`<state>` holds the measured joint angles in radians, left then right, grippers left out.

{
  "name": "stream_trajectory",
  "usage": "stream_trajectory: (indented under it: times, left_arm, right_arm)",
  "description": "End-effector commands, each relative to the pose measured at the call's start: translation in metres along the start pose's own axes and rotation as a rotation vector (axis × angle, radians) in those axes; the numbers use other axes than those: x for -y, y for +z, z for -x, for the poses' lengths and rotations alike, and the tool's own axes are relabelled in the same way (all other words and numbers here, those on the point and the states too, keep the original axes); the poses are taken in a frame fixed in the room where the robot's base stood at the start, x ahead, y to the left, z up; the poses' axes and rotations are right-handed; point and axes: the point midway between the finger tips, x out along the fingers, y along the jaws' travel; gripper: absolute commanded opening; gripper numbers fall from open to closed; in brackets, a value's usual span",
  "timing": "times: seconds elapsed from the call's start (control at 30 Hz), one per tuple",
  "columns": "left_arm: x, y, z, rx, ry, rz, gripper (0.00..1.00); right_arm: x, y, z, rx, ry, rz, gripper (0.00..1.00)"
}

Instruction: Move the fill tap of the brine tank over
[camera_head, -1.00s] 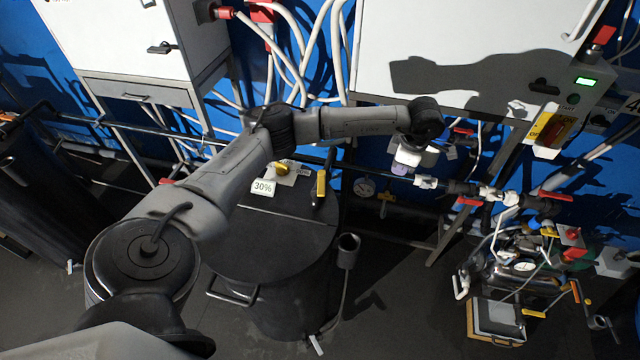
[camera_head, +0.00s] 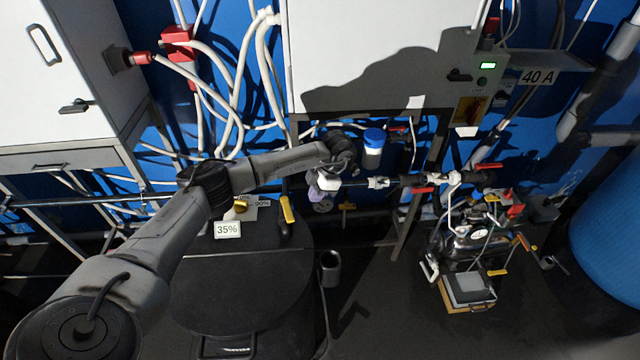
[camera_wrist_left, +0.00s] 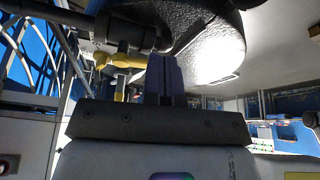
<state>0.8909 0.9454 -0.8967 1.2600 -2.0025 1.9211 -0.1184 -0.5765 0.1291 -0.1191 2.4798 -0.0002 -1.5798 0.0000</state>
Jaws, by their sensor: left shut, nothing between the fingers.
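The brine tank (camera_head: 240,290) is a black drum at the lower middle of the head view. At its back edge are a yellow knob (camera_head: 240,206) on a plate with percent marks and a yellow lever (camera_head: 287,208). I cannot tell which is the fill tap. A white sign (camera_head: 228,229) reads 35%. My left gripper (camera_head: 316,188) is shut and empty, right of the lever and apart from it. In the left wrist view its purple fingers (camera_wrist_left: 166,78) are together beside a yellow fitting (camera_wrist_left: 126,61), contact unclear. My right gripper is out of view.
A pipe with red-handled valves (camera_head: 424,190) runs right of my left gripper. A blue-capped bottle (camera_head: 373,150) is behind it. A pump unit (camera_head: 470,242) stands at right. White cabinets (camera_head: 375,45) hang above.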

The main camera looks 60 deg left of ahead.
Motion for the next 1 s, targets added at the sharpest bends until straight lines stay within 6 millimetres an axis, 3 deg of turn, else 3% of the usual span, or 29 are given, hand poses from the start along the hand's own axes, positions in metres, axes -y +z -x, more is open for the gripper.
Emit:
stream_trajectory:
  times: [0.2, 0.5, 1.0]
  left_arm:
    - [0.0, -0.004, -0.035, 0.0, -0.001, -0.001, 0.0]
    - [0.0, -0.032, -0.045, 0.001, 0.0, -0.002, 0.0]
    - [0.0, -0.037, -0.048, 0.002, 0.0, -0.002, 0.0]
  right_arm:
    - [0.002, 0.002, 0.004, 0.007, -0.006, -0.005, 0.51]
    - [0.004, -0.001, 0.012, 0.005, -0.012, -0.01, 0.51]
    - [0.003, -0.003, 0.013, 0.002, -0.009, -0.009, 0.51]
